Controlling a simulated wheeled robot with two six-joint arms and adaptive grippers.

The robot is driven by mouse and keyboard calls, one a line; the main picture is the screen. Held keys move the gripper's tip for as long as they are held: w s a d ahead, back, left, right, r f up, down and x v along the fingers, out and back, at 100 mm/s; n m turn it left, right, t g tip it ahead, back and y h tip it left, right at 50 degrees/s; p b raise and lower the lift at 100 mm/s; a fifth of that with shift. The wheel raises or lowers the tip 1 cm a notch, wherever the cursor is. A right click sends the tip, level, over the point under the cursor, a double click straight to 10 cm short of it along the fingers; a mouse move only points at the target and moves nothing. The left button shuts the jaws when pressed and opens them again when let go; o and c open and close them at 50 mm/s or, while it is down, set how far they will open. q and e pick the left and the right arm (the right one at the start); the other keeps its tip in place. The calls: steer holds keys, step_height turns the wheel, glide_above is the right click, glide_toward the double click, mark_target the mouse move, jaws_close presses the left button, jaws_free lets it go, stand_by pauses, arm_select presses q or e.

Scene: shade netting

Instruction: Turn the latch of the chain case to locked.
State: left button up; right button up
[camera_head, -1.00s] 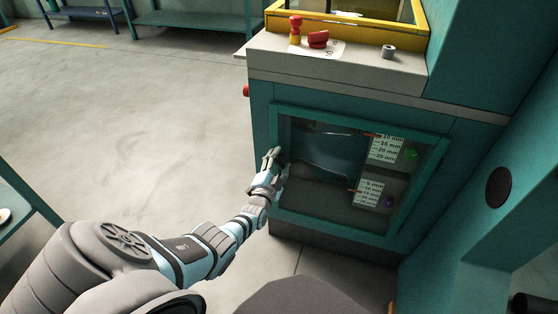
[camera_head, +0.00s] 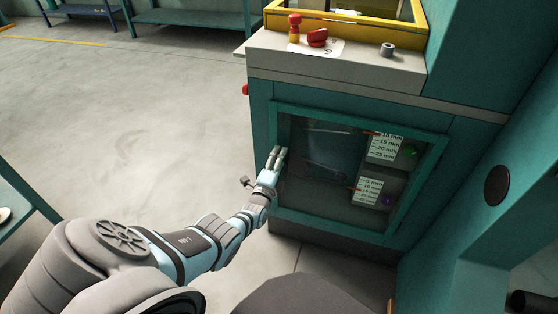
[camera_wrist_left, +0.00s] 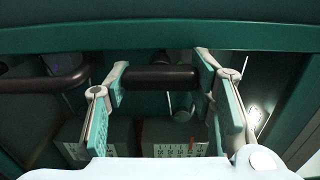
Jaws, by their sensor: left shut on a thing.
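The chain case (camera_head: 350,108) is the teal cabinet with a framed glass window, in the middle right of the head view. My left gripper (camera_head: 279,154) is at the left edge of the window frame. In the left wrist view, my left gripper (camera_wrist_left: 162,80) has its two fingers at the ends of a short dark bar, which I take for the latch (camera_wrist_left: 160,77), and is shut on it. The latch is hidden behind the gripper in the head view. I cannot read a locked mark. My right gripper is not in view.
Behind the glass are white scale labels (camera_head: 386,148), a green knob and a purple knob (camera_head: 387,201). A yellow-framed box (camera_head: 345,22), red parts (camera_head: 317,38) and a grey ring (camera_head: 387,50) are on the ledge above. The floor to the left is clear.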

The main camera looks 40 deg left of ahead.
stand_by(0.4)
arm_select(q)
steer(key=o, duration=1.2)
steer(key=shift+s+d+f, duration=0.1)
steer(key=shift+s, duration=0.5)
steer(key=v, duration=1)
steer(key=shift+s+d, duration=0.25)
steer(key=shift+s, duration=0.05)
